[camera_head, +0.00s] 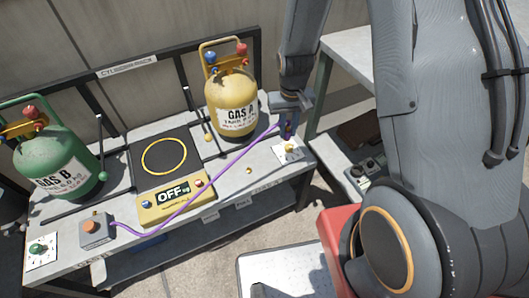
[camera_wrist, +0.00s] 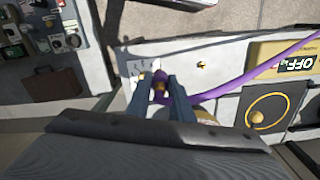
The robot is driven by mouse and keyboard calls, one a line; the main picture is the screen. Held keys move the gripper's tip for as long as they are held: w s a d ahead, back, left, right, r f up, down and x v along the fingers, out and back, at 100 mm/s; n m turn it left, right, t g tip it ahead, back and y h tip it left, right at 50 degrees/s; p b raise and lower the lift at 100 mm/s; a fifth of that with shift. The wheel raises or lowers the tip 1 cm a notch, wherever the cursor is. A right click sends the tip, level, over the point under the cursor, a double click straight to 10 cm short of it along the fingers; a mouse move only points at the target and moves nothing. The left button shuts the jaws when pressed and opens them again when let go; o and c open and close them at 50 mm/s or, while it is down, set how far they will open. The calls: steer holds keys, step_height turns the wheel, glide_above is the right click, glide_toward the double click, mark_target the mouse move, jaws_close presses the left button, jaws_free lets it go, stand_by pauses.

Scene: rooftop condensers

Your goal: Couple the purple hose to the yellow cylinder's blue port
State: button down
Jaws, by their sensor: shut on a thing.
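The purple hose (camera_head: 190,200) runs from a grey box with an orange top, across the front of the bench, to my gripper (camera_head: 288,118). My gripper is shut on the hose's end, just right of the yellow cylinder and above a white plate. In the wrist view the hose end (camera_wrist: 160,78) sits between my gripper's fingers (camera_wrist: 161,93). The yellow cylinder (camera_head: 232,95), labelled GAS A, stands upright at the back right of the bench. Its blue port (camera_head: 210,57) is at the top left and its red port (camera_head: 242,50) at the top right. The wrist view mostly hides this cylinder.
A scale (camera_head: 175,198) reading OFF has a black platform (camera_head: 140,150). A green cylinder (camera_head: 55,160), GAS B, stands at left. The white plate (camera_head: 290,153) bears a yellow fitting (camera_head: 290,148). The grey box (camera_head: 96,230) is at front left. A rack rail runs behind the cylinders.

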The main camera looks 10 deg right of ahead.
steer(key=a+f+n+b, duration=0.3)
steer(key=a+f+b, duration=0.45)
steer(key=a, duration=0.65)
steer(key=b, duration=0.2)
glide_above(249, 168)
steer(key=shift+f, duration=3.4)
steer(key=shift+r, duration=0.15)
steer(key=shift+f+b, duration=0.35)
steer(key=shift+f, duration=1)
steer(key=c, duration=1.5)
jaws_free()
steer(key=shift+r, duration=0.1)
step_height(249, 168, up, 7)
steer(key=p, duration=0.5)
steer(key=shift+r+p, duration=0.15)
steer(key=shift+p, duration=0.25)
